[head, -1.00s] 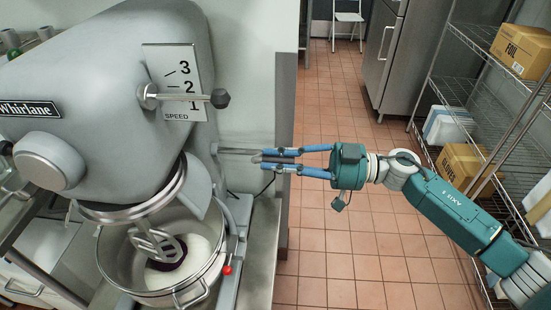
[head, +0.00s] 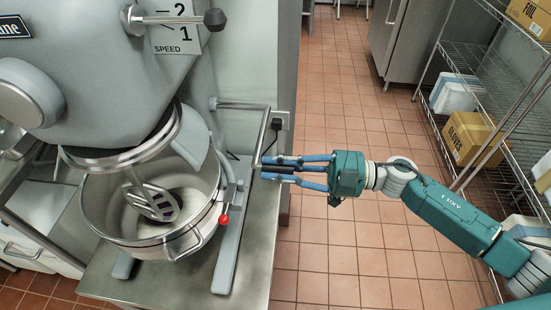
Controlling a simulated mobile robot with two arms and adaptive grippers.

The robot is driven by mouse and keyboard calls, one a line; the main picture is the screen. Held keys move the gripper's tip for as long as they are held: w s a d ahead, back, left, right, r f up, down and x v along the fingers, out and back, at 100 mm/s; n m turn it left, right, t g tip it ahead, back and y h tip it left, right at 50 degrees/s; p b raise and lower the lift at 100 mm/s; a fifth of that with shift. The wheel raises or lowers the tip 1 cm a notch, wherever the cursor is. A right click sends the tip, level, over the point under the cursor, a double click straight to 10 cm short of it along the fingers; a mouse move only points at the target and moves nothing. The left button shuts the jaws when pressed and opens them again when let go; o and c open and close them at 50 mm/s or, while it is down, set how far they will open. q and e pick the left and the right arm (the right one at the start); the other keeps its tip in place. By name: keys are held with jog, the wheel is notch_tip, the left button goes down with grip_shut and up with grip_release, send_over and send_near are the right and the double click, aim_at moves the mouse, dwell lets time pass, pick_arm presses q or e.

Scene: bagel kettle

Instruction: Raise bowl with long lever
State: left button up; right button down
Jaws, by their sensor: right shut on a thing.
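The steel mixing bowl (head: 205,225) sits below the mixer head on the left, with the beater (head: 155,203) hanging inside it. The long lever (head: 263,135) comes out of the mixer's right side as a rod and bends down towards the counter's right edge. My right gripper (head: 264,168), reaching in from the right, is shut on the lever at its lower end. The fingers hide the lever's tip. My left gripper is not in view.
The grey mixer (head: 110,75) stands on a steel counter (head: 255,245). A short red-knobbed lever (head: 224,219) is beside the bowl. A speed lever (head: 180,18) is above. A wire shelf (head: 490,75) with boxes stands right; the tiled floor (head: 345,265) between is clear.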

jog(key=shift+s+f, duration=0.1)
jog(key=shift+f, duration=0.55)
jog(key=c, duration=1.6)
grip_release()
jog(key=shift+c, duration=0.2)
jog(key=shift+r, duration=0.1)
jog(key=s+d, duration=0.2)
jog(key=d, duration=1)
jog(key=shift+s+a, duration=0.1)
jog(key=shift+c, duration=0.5)
